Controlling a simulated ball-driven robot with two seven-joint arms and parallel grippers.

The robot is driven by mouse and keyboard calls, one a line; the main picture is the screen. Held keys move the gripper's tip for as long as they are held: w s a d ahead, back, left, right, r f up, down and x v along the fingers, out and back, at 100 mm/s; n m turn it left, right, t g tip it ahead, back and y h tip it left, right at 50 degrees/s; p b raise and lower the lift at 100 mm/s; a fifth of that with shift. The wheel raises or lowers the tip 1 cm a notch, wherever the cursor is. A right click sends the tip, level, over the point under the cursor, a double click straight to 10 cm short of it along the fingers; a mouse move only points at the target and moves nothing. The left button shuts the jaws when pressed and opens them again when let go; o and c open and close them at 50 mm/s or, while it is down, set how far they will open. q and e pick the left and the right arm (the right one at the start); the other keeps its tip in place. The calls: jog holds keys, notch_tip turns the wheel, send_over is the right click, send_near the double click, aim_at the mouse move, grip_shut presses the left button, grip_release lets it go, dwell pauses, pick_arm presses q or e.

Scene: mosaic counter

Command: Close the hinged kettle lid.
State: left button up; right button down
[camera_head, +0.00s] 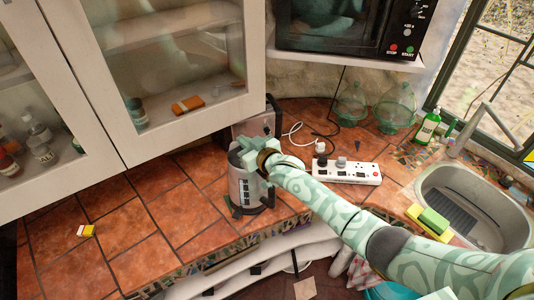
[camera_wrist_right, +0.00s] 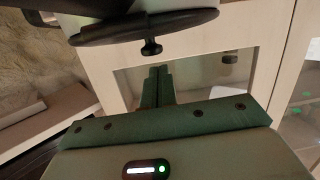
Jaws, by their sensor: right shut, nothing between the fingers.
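The kettle (camera_head: 243,189) is a silver upright jug with a dark handle and a level window, standing on the tiled counter near its front edge. My right gripper (camera_head: 248,146) is over the kettle's top and hides most of it, so the lid's angle cannot be told in the head view. In the right wrist view, a dark rimmed lid (camera_wrist_right: 120,30) with a small black knob (camera_wrist_right: 151,48) shows at the top, with the knob pointing towards my gripper. The right fingers (camera_wrist_right: 158,72) are shut and empty, just below the knob in the picture. My left gripper is out of view.
A white power strip (camera_head: 346,172) lies right of the kettle, with cables behind it. Glass-fronted cabinets (camera_head: 255,60) hang close above left. A sink (camera_head: 462,190) is at the right.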

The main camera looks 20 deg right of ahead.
notch_tip(320, 180, up, 5)
jog(key=p, duration=0.4)
jog(key=shift+a+f, duration=0.1)
jog(key=shift+f, duration=0.1)
jog(key=s+d+r+p, duration=0.1)
jog(key=s+d+r, duration=0.1)
jog(key=s+r, duration=0.4)
jog(key=shift+s+d+r, duration=0.2)
jog(key=shift+r, duration=0.15)
